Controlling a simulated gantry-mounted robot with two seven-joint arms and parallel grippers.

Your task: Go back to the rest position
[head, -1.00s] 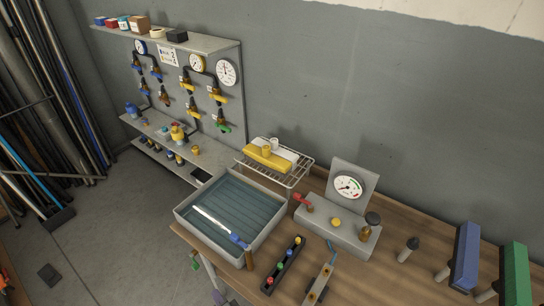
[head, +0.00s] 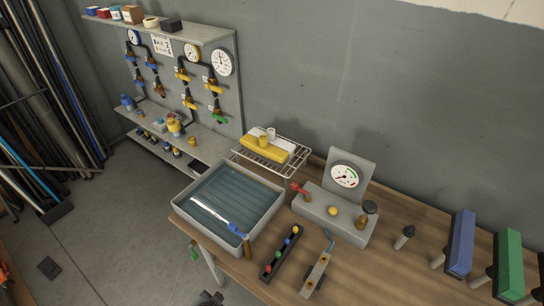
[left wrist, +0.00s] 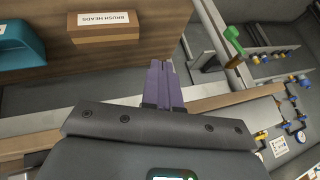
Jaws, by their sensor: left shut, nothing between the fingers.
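My left gripper (left wrist: 164,84) shows in the left wrist view. Its two purple fingers are pressed together with nothing between them. The fingers point away from the camera, close to a wooden surface and a small wooden box labelled "BRUSH HEADS" (left wrist: 104,33), and touch neither as far as I can tell. In the head view only a small dark piece shows at the bottom edge, and I cannot tell which part it is. My right gripper is in neither view.
A wooden bench (head: 408,281) holds a grey water tray (head: 258,222) with a blue-handled brush, a wire rack (head: 300,158), a gauge block (head: 330,214), and blue (head: 461,243) and green (head: 508,264) blocks. A valve panel (head: 222,98) stands behind left. Floor at left is mostly clear.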

